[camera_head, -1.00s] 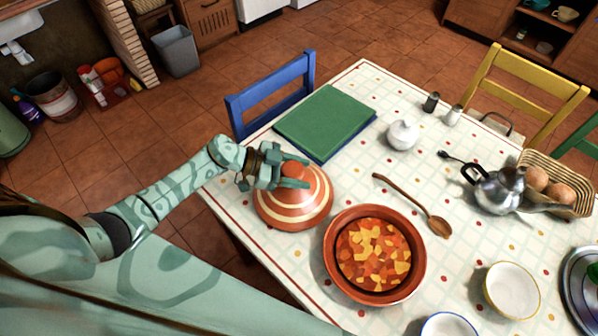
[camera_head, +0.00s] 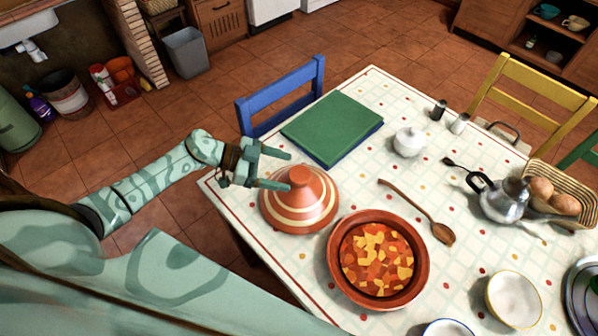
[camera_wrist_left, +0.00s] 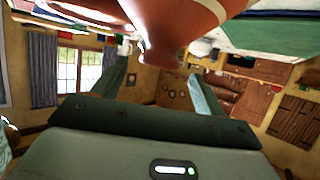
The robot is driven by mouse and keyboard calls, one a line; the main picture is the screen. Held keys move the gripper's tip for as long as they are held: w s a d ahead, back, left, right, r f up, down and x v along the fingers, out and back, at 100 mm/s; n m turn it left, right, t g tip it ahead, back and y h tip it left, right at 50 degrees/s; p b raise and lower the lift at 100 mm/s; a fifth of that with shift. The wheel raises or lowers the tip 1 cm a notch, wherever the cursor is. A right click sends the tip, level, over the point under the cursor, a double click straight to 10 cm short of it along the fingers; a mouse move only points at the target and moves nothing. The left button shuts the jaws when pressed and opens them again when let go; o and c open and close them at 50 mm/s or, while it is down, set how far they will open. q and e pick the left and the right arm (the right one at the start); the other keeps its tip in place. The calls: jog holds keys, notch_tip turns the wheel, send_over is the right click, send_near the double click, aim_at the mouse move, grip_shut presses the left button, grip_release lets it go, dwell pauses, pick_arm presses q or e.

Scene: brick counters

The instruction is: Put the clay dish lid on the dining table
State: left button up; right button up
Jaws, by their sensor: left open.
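The clay dish lid (camera_head: 300,207), an orange-brown cone with cream bands and a round knob, stands upright on the dining table (camera_head: 320,268), left of the clay dish (camera_head: 421,262) of stew. My left gripper (camera_head: 286,169) is open and empty, just left of the lid's knob, its fingers pointing right toward it and apart from it. In the left wrist view the lid (camera_wrist_left: 185,20) hangs into the top of the picture, its knob near the space between the fingers (camera_wrist_left: 160,85). My right gripper is not in view.
A green book (camera_head: 332,126) lies behind the lid. A wooden spoon (camera_head: 420,212), white sugar bowl (camera_head: 409,141), metal teapot (camera_head: 500,195) and bread basket (camera_head: 575,200) stand to the right. A blue chair (camera_head: 280,97) is at the table's far left edge.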

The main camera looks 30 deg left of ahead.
pick_arm(q)
jog(key=v, duration=0.5)
